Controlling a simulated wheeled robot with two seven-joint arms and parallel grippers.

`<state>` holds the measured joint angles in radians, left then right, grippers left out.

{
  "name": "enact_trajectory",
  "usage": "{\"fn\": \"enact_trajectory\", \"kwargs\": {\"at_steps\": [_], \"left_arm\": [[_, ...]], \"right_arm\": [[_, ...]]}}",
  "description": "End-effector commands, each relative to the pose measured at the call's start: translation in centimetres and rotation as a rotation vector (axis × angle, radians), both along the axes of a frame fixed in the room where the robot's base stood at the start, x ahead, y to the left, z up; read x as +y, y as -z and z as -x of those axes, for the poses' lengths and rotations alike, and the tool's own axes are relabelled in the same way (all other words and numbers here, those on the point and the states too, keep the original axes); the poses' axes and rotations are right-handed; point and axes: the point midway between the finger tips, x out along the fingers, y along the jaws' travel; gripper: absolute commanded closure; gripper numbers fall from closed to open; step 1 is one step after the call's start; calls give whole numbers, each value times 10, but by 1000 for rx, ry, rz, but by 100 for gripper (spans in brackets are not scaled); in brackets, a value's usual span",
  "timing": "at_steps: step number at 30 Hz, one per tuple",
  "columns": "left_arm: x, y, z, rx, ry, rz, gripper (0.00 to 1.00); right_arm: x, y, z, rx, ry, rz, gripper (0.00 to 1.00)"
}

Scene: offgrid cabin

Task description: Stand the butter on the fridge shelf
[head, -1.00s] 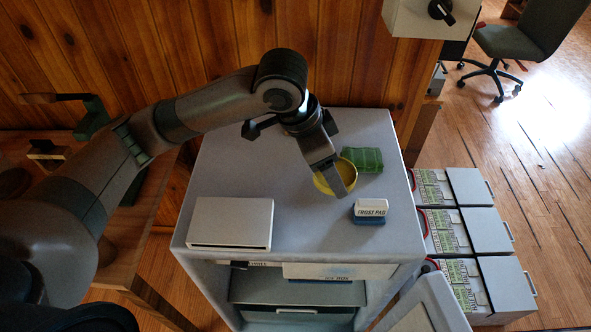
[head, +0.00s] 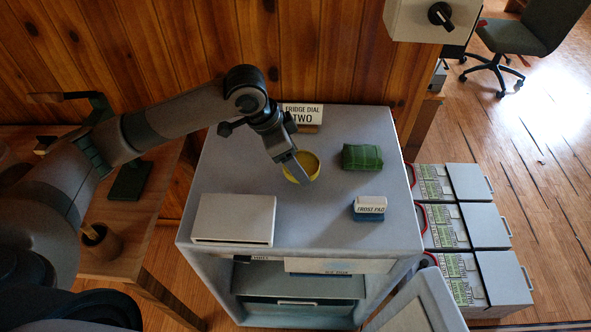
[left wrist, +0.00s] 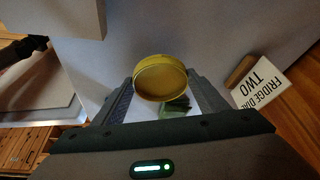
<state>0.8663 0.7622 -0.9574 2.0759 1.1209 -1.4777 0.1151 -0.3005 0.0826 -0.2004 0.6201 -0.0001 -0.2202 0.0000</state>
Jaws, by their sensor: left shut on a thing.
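A round, shallow yellow tin (head: 301,167) is between the fingers of my left gripper (head: 303,172), over the back middle of the grey fridge's top (head: 315,220). In the left wrist view the tin (left wrist: 160,77) sits between both fingertips, its round face toward the camera. No label on it is readable, so I cannot tell for sure that it is the butter. A green wrapped packet (head: 362,157) lies on the fridge top to its right. The open fridge front shows a shelf (head: 298,282) below the top; its depth is mostly hidden. My right gripper is out of view.
On the fridge top are a white flat box (head: 234,219), a frost pad block (head: 370,207) and a "Fridge dial two" sign (head: 302,114). The fridge door (head: 418,305) stands open at lower right. Several battery boxes (head: 483,229) stand right of the fridge.

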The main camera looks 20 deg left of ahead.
Motion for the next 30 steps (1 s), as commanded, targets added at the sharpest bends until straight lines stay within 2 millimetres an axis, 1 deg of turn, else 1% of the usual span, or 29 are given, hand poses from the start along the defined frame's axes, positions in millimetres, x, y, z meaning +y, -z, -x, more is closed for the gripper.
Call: {"fn": "enact_trajectory", "kwargs": {"at_steps": [4, 9, 12, 24, 25, 27, 30], "left_arm": [[0, 9, 0, 2, -1, 0, 60], [0, 30, 1, 3, 0, 0, 60], [0, 38, 0, 0, -1, 0, 60], [0, 42, 0, 0, 0, 0, 60], [0, 42, 1, 1, 0, -1, 29], [0, 42, 1, 1, 0, -1, 15], [0, 42, 1, 1, 0, -1, 15]], "right_arm": [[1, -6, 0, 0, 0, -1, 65], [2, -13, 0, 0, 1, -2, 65], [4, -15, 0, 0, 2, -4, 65], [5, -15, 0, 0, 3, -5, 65], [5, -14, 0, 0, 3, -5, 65], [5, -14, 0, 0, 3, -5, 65], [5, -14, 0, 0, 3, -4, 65]]}}
